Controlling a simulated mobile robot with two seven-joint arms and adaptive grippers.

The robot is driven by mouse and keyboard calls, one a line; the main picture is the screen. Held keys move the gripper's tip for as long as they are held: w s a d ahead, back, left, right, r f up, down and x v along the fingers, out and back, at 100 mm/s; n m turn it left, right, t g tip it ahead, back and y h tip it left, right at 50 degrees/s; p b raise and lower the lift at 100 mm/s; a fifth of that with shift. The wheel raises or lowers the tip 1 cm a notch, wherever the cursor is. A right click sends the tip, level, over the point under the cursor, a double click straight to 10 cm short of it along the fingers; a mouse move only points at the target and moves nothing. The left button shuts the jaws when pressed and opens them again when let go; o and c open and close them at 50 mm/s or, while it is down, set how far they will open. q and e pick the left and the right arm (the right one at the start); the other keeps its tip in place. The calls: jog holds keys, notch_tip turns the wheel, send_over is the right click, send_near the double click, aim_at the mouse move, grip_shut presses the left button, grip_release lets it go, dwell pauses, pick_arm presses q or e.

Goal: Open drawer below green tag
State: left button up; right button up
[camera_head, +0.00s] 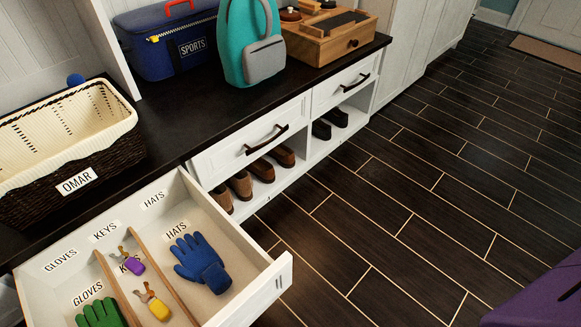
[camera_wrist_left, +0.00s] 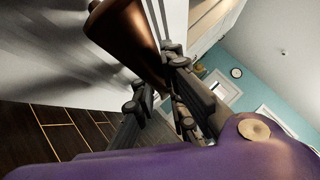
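An open white drawer (camera_head: 279,269) is at the lower left of the head view. It has wooden dividers and GLOVES, KEYS and HATS labels. Inside lie a green glove (camera_head: 101,314), a blue glove (camera_head: 203,264), and keys with a purple tag (camera_head: 132,262) and a yellow tag (camera_head: 157,306). Two closed drawers (camera_head: 254,145) (camera_head: 345,86) with dark handles are further right. I see no green tag. My left gripper (camera_wrist_left: 165,75) shows only in the left wrist view, close to a copper-brown, handle-like piece (camera_wrist_left: 130,38); whether it grips this is unclear. My right gripper is out of view.
On the dark bench top (camera_head: 180,117) stand a wicker basket (camera_head: 38,190) labelled OMAR, a blue SPORTS cooler (camera_head: 166,50), a teal backpack (camera_head: 240,42) and a wooden box (camera_head: 322,48). Shoes (camera_head: 240,184) sit in cubbies below. The dark wood floor (camera_head: 400,190) is clear.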

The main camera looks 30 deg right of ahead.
pick_arm(q)
jog(key=shift+o, duration=0.3)
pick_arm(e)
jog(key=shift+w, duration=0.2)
pick_arm(q)
jog(key=shift+s+a+f, duration=0.15)
jog(key=shift+s, duration=0.05)
jog(key=v, duration=0.7)
jog(key=shift+s, duration=0.3)
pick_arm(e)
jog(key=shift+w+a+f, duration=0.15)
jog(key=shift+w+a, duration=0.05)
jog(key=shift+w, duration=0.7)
pick_arm(q)
jog(key=shift+a+f, duration=0.1)
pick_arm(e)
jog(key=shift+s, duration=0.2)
